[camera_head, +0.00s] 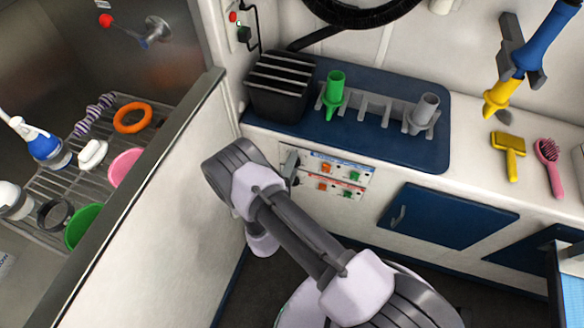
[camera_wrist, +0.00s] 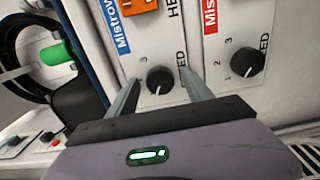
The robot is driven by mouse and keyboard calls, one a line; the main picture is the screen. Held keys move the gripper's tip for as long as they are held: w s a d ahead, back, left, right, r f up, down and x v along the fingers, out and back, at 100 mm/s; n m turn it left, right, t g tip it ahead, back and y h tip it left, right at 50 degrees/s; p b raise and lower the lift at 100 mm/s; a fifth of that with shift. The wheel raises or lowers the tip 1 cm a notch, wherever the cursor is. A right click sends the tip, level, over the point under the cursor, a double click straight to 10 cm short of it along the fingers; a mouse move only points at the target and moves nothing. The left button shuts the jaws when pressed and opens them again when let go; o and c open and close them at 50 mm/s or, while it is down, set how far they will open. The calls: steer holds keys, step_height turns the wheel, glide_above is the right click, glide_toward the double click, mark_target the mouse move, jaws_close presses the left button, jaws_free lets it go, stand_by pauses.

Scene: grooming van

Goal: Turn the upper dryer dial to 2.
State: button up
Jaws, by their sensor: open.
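The upper dryer dial (camera_wrist: 160,79) is a small black knob on the white panel in the wrist view, in the column with the blue label. A 3 is printed beside it; its other numbers and its pointer setting are not clear. My gripper (camera_wrist: 159,77) is open, with one finger on each side of this dial; I cannot tell whether they touch it. The lower dial (camera_wrist: 247,62), in the red-label column, is to the right, outside the fingers, with 1, 2 and 3 beside it.
The control panel (camera_head: 337,166) has orange and green switches in two rows, on the cabinet front below the blue counter mat (camera_head: 392,151). A black slatted box (camera_head: 281,93) and a holder with a green nozzle (camera_head: 334,90) stand above. A wire-rack tub is at left.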

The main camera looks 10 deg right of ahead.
jaws_close()
steer(key=shift+m, duration=0.4)
steer(key=m+p, duration=0.4)
steer(key=m, duration=0.7)
stand_by(0.6)
jaws_free()
